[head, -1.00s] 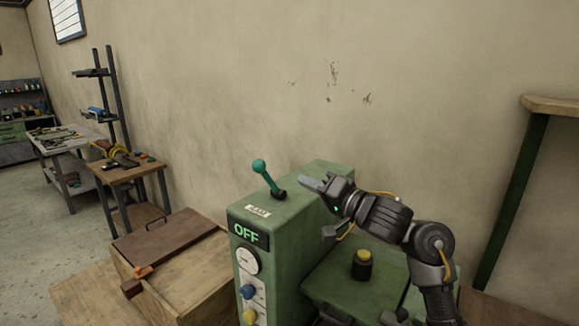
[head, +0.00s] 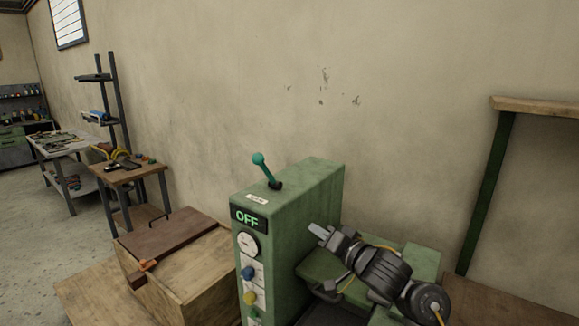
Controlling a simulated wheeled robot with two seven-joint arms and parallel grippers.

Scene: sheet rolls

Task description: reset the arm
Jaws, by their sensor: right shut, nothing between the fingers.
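My right arm comes in from the lower right in the head view. Its gripper (head: 321,231) is shut and empty, in front of the right side of the green machine cabinet (head: 312,195) and over the lower green part of the machine. The fingers point up and to the left. The teal lever (head: 265,169) on top of the cabinet tilts to the left, apart from the gripper. The display (head: 247,218) on the cabinet front reads OFF. My left gripper is not in view.
A wooden crate (head: 185,275) with a brown lid stands left of the cabinet. A small wooden table (head: 128,175) and a workbench (head: 62,140) stand farther left. A wooden shelf (head: 540,106) with a green leg is at the right by the wall. Room above the machine is clear.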

